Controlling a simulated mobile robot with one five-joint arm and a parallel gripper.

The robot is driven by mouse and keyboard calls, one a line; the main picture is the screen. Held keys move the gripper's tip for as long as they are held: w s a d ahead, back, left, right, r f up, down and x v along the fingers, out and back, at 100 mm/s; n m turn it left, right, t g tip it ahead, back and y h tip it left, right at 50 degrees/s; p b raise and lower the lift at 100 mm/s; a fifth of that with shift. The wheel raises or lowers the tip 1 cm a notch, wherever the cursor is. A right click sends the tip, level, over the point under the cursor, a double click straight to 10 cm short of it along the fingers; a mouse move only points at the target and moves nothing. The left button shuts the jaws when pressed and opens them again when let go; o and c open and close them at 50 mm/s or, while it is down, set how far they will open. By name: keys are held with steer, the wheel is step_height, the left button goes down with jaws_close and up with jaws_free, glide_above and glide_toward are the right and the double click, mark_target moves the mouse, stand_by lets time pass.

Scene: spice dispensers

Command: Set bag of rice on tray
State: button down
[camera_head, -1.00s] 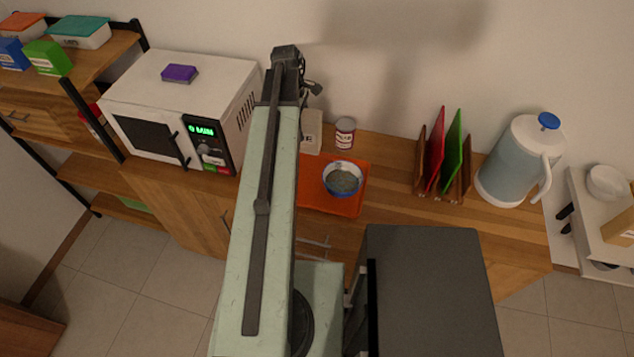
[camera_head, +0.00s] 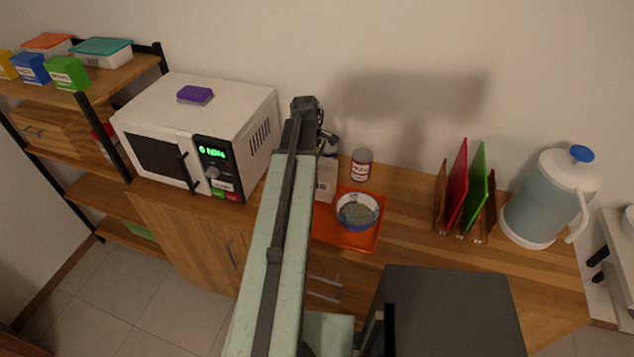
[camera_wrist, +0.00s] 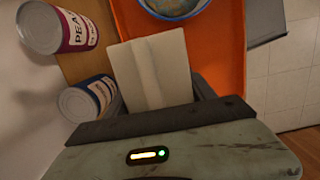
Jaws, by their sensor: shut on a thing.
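The bag of rice (camera_head: 326,181) is a pale, box-shaped pack with dark lettering, partly hidden by my arm in the head view. My gripper (camera_wrist: 160,118) is shut on it; the pale bag (camera_wrist: 152,68) sticks out beyond the dark jaws in the wrist view. The orange tray (camera_head: 350,239) lies on the wooden counter, and the bag is at its back left. In the wrist view the bag overlaps the edge of the tray (camera_wrist: 216,60). I cannot tell whether the bag touches the tray.
A blue-rimmed bowl (camera_head: 358,212) stands on the tray. A pea can (camera_wrist: 60,28) and a blue-labelled can (camera_wrist: 88,99) stand close beside the bag. A white microwave (camera_head: 195,130) is to the left; a rack of boards (camera_head: 465,195) and a jug (camera_head: 545,200) are to the right.

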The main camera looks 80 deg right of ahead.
steer(key=shift+f+b, duration=0.35)
steer(key=shift+f, duration=0.6)
steer(key=shift+r, duration=0.15)
steer(key=shift+c, duration=1.6)
jaws_free()
steer(key=r+p, duration=0.4)
steer(key=w+r+p, duration=0.1)
steer(key=r+p, duration=0.7)
steer(key=shift+w+d+r, duration=0.1)
steer(key=shift+w+d, duration=0.05)
steer(key=shift+w, duration=0.25)
